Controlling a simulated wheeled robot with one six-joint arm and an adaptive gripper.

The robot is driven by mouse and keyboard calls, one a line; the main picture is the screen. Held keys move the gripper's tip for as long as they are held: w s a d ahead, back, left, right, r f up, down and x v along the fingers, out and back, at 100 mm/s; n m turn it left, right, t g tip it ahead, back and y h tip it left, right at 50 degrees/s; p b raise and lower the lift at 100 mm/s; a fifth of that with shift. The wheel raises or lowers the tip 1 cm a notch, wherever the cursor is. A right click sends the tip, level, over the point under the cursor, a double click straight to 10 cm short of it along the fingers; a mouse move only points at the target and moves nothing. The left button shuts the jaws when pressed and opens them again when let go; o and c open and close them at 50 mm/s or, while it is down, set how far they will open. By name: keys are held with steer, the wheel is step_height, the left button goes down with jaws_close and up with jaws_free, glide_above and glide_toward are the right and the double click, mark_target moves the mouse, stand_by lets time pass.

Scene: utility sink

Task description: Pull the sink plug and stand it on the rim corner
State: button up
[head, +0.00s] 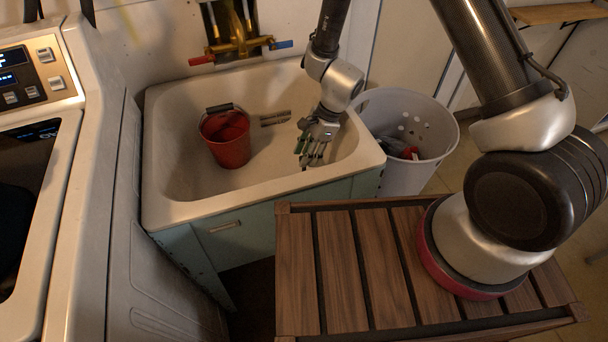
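The white utility sink (165,150) stands against the back wall. My gripper (309,161) reaches down into the right part of its basin, close to the front wall. Its fingers point downward, and a small dark tip shows below them. I cannot tell whether this is a fingertip or something held, nor whether the fingers are apart. I cannot make out the sink plug; the drain is also not visible, and my gripper covers part of the basin. The front right rim corner (373,161) is bare.
A red bucket (228,150) stands in the basin's left part. A greyish flat object (275,119) lies behind it to the right. Brass taps (238,45) hang over the back rim. A white laundry basket (410,165) stands right of the sink, a washing machine (75,200) left.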

steer(key=x, duration=0.7)
steer(key=shift+s+d, duration=0.1)
steer(key=shift+d, duration=0.05)
steer(key=shift+c, duration=0.2)
jaws_close()
